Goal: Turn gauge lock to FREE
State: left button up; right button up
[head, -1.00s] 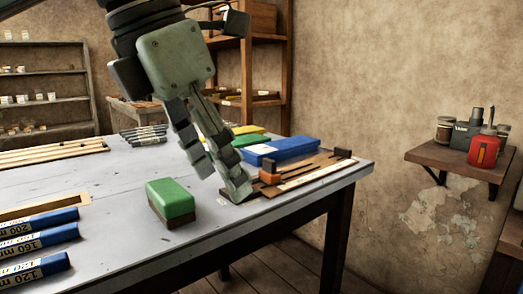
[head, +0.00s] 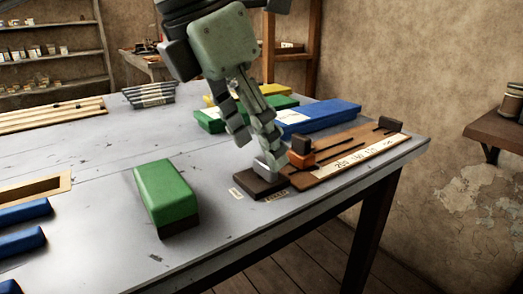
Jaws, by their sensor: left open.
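The gauge (head: 345,158) is a brown wooden board with a pale numbered scale strip, an orange slider (head: 299,158) and dark end blocks, at the table's right corner. At its near left end is a dark block (head: 262,188) with a grey metal piece (head: 262,166) on top, which looks like the gauge lock. Two small pale labels lie by the block; I cannot read them. My left gripper (head: 260,153) is open and points down over the grey piece. One finger is at its right side, the other is higher at its left. Contact is unclear. My right gripper is out of view.
A green-topped block (head: 167,195) stands on the grey table (head: 110,205) left of the lock. Blue (head: 325,117), green and yellow flat boxes lie behind the gauge. Blue bars lie at the left edge. A wall shelf (head: 500,128) is at right.

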aim_at(265, 169)
pick_arm(q)
jog(key=shift+x, duration=1.45)
jog(key=c, duration=1.2)
jog(key=shift+o, duration=0.2)
